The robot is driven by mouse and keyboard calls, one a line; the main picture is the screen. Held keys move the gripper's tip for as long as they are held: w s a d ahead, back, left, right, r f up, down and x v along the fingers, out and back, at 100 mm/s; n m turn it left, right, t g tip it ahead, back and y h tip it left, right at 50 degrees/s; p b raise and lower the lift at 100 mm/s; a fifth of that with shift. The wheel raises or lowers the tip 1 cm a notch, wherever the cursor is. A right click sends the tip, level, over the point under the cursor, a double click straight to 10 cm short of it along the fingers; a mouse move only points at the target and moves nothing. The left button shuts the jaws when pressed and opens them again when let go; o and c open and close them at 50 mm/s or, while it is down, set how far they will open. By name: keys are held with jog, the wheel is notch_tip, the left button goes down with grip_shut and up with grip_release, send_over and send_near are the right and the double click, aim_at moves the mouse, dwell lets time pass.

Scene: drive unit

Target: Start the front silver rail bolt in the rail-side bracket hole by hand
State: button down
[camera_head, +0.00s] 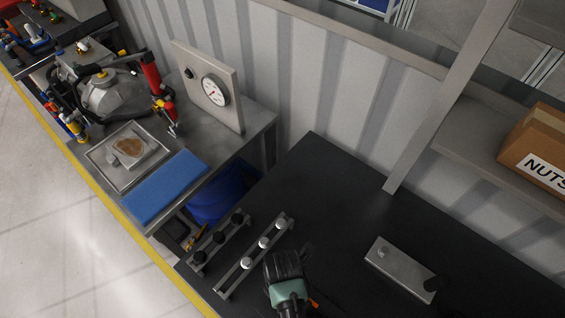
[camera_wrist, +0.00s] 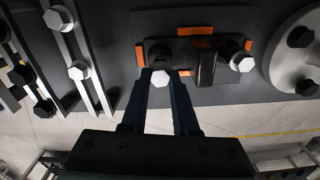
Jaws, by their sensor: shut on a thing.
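My gripper (camera_wrist: 162,84) is shut on a silver bolt (camera_wrist: 160,78), whose hexagonal head shows between the fingertips. The bolt is over the near-left part of a dark bracket (camera_wrist: 204,66) with orange strips around it. The bolt's shank and the hole below it are hidden, so I cannot tell how deep it sits. A second silver bolt (camera_wrist: 242,62) stands at the bracket's right side. In the head view my gripper (camera_head: 287,266) is low over the black bench, covering most of the bracket; the held bolt is not visible there.
A rack with silver bolts (camera_head: 247,263) and a rack with black bolts (camera_head: 219,236) lie left of my gripper. A grey metal block (camera_head: 400,268) lies to the right. A round plate (camera_wrist: 285,72) with black bolts shows in the wrist view. The bench's back middle is clear.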

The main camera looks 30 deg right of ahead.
jog(key=shift+f+b, duration=0.3)
jog(key=shift+f, duration=0.55)
dwell(0.6)
jog(key=shift+f, duration=0.4)
dwell(0.8)
